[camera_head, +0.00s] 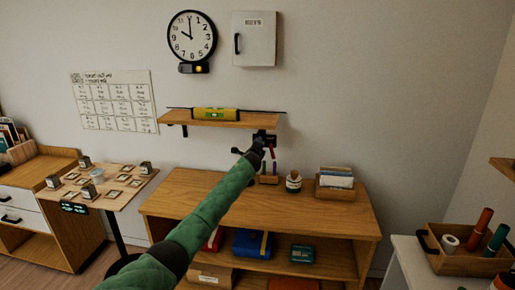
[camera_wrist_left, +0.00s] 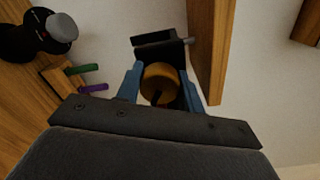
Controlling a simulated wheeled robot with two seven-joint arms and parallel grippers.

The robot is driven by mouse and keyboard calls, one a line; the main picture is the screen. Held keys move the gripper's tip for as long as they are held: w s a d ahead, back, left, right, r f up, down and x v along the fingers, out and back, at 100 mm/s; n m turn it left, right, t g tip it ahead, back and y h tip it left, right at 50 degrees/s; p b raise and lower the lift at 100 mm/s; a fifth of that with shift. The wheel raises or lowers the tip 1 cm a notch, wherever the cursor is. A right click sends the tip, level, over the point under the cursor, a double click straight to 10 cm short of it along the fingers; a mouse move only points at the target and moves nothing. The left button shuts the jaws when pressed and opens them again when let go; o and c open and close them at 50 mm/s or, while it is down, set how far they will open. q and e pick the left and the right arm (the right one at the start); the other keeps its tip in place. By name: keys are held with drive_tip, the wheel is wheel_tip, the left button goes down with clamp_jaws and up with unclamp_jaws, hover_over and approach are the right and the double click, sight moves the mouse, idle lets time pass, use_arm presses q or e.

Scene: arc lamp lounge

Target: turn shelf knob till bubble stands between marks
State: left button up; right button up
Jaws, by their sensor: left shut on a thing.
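The wall shelf (camera_head: 180,121) carries a yellow spirit level (camera_head: 203,114). The bubble and its marks are too small to make out. My left arm reaches up from below, and its left gripper (camera_head: 262,143) is at the right end under the shelf. In the left wrist view, the blue fingers of my left gripper (camera_wrist_left: 160,90) are shut on the round brass-coloured knob (camera_wrist_left: 156,73), one on each side. A dark line shows on the knob's face. A black bracket sits behind the knob, and the shelf (camera_wrist_left: 206,50) is beside it. My right gripper is not in view.
A clock (camera_head: 191,38) and white wall box (camera_head: 254,40) hang above. Wall right of the shelf is clear.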

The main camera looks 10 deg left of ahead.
use_arm(q)
drive_tip(key=shift+n, duration=0.3)
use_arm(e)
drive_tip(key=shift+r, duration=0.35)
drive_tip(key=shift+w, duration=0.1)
use_arm(q)
drive_tip(key=o, duration=1)
drive_tip(key=shift+a, duration=0.1)
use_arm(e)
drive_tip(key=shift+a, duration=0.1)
use_arm(q)
drive_tip(key=shift+s, duration=0.1)
drive_tip(key=shift+s+f, duration=0.1)
drive_tip(key=shift+s, duration=0.35)
drive_tip(key=shift+s+b, duration=0.85)
drive_tip(key=shift+s, duration=2.55)
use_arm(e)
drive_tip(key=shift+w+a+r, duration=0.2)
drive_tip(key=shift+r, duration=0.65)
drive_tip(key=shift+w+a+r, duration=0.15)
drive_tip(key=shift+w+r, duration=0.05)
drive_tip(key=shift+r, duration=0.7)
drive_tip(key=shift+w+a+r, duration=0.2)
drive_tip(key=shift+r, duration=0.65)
